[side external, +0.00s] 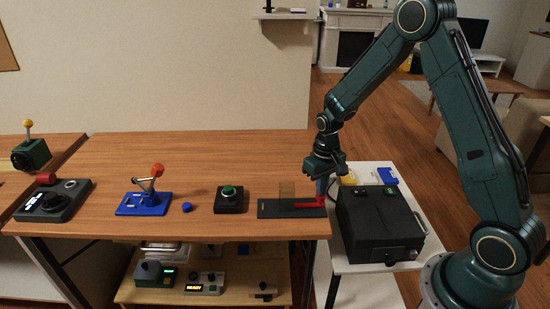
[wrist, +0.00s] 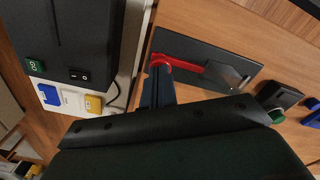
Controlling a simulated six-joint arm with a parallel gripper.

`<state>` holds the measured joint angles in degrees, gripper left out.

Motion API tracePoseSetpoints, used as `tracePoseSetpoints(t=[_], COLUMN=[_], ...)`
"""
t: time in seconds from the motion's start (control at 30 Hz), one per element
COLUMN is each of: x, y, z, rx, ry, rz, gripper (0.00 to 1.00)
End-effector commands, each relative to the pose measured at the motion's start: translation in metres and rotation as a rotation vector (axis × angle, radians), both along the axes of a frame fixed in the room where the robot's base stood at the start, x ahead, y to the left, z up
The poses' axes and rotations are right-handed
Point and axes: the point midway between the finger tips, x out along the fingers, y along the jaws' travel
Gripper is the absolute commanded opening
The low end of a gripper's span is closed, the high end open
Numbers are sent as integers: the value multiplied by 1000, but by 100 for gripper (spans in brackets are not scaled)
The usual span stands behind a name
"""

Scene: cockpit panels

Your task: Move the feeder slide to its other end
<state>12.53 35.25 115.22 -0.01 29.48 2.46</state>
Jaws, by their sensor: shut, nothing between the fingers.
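The feeder slide has a dark flat base plate (side external: 270,209) on the wooden table near its right edge. A red slide piece (side external: 309,205) lies along the right part of the plate; in the wrist view, the red piece (wrist: 185,65) has a rounded end close to my fingers. A small translucent block (side external: 287,190) stands near the middle of the plate. My gripper (side external: 322,191) points down at the plate's right end, shut and empty. In the wrist view, its fingertips (wrist: 159,72) are beside the red end; whether they touch it is unclear.
A large black box (side external: 378,215) stands on a white side table right of my gripper. Left of the plate are a black box with a green button (side external: 229,198), a small blue knob (side external: 187,207) and a blue lever unit (side external: 146,203). The table behind is clear.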

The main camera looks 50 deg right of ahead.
Motion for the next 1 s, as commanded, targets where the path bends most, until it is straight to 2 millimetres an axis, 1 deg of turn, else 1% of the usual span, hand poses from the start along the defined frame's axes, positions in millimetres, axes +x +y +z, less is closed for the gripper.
tracePoseSetpoints(t=[0.03, 0.53, 1.0], x=[-2, -3, -1], y=[-1, -1, -1], z=[-3, -1, 22], rx=[-1, -1, -1], ry=[7, 7, 1], rz=[-4, -4, -1], gripper=[0, 0, 0])
